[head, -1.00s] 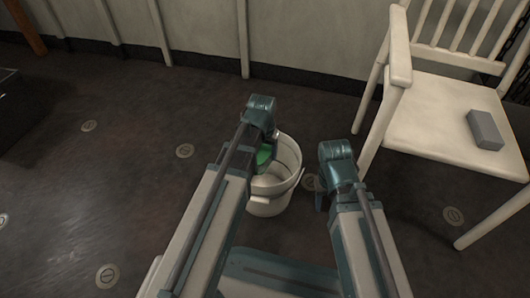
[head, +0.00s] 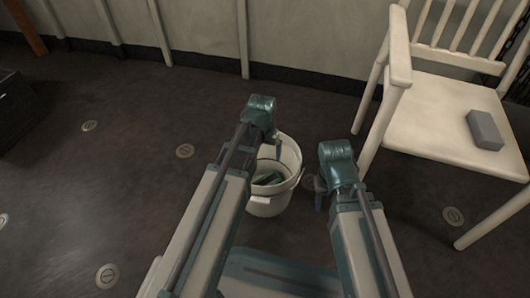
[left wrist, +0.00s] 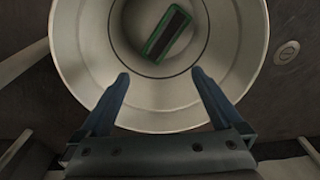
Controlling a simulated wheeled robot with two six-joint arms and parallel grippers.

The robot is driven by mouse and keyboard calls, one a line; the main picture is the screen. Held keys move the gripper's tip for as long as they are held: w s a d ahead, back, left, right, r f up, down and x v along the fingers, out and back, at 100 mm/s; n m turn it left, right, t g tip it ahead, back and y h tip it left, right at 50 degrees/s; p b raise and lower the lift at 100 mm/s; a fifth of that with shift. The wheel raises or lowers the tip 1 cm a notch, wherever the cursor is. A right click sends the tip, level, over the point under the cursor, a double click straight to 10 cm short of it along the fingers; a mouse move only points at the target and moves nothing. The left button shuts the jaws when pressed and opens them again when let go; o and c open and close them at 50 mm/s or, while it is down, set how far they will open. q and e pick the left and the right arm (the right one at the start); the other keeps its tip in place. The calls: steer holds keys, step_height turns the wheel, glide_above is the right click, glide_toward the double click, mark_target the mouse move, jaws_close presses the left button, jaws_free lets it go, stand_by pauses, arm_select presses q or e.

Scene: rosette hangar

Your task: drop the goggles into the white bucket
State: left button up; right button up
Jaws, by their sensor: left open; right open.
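The goggles lie at the bottom of the white bucket; in the left wrist view the goggles (left wrist: 166,33) show a green frame and a dark lens. They also show inside the bucket in the head view (head: 268,179). The white bucket (head: 269,206) stands on the floor, and its rim (left wrist: 75,75) fills much of the left wrist view. My left gripper (left wrist: 160,76) is open and empty above the bucket, its fingers apart from the goggles; in the head view it is mostly hidden behind its own arm. My right gripper (head: 319,196) is open, to the right of the bucket.
A white chair (head: 445,110) stands at the right with a grey block (head: 485,130) on its seat. A dark box (head: 18,108) is at the left edge. The wall (head: 200,35) runs along the back. The floor left of the bucket is clear.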

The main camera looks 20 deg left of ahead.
arm_select(q)
step_height(320, 180, up, 7)
steer(key=p, duration=0.7)
steer(key=s+d+r+m+g+y+p, duration=0.1)
steer(key=s+d+r+m+p, duration=0.1)
steer(key=s+d+r+p, duration=0.45)
steer(key=s+d+r+m+g+p, duration=0.15)
steer(key=s+d+r+p, duration=0.25)
steer(key=s+r+p, duration=0.5)
step_height(320, 180, up, 38)
steer(key=w+p, duration=0.1)
steer(key=p, duration=3.7)
steer(key=shift+t, duration=0.45)
